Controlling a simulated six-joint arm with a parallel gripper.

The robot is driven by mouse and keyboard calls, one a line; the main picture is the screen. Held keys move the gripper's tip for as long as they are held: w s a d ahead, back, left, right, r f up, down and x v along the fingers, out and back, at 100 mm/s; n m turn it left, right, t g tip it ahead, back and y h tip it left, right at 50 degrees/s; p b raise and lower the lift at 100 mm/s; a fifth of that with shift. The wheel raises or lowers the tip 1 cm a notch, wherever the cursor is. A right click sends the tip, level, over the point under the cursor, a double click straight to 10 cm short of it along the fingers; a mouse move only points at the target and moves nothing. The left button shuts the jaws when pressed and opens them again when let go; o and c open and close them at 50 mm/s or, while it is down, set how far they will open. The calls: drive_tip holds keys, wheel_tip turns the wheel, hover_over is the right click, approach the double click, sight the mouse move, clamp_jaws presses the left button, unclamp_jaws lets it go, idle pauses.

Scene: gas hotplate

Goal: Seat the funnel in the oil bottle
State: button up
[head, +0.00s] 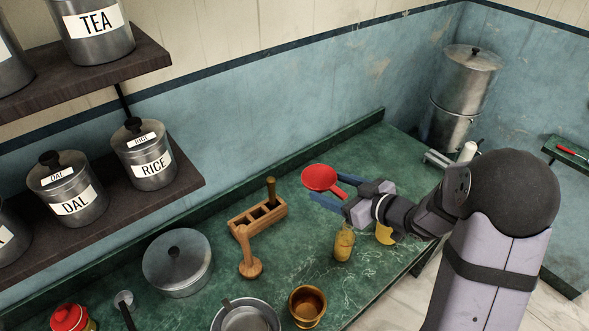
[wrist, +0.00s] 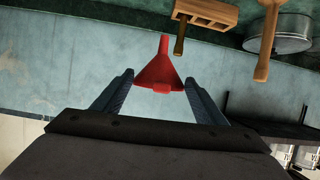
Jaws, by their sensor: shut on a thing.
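The red funnel (head: 321,177) is held between the fingers of my gripper (head: 324,188), with its wide mouth facing up in the head view. It also shows in the wrist view (wrist: 160,68), its narrow spout pointing to the top of the picture. My gripper (wrist: 160,82) is shut on it. The oil bottle (head: 344,244), a small yellowish glass bottle, stands upright on the green counter. The funnel is in the air, up and left of the bottle in the head view, apart from it. The bottle is not visible in the wrist view.
A wooden block (head: 262,215) with slots and a wooden tool (head: 248,255) stand left of the bottle. A lidded pot (head: 177,262), brass cup (head: 308,304) and metal bowl (head: 246,318) are nearer. A yellow object (head: 385,235) is partly hidden by my arm. Steel container (head: 465,75) stands behind.

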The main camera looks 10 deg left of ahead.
drive_tip(key=s+d+r+p, duration=0.1)
drive_tip(key=s+d+p, duration=0.2)
drive_tip(key=s+d, duration=0.4)
drive_tip(key=shift+d+r+m+t, duration=0.15)
drive_tip(key=shift+d+m+t, duration=0.2)
drive_tip(key=shift+d, duration=0.4)
drive_tip(key=shift+c, duration=0.2)
drive_tip(key=shift+f+b, duration=1.55)
drive_tip(key=shift+f, duration=0.8)
drive_tip(key=shift+f+b, duration=0.45)
drive_tip(key=shift+f, duration=0.2)
drive_tip(key=o, duration=1.4)
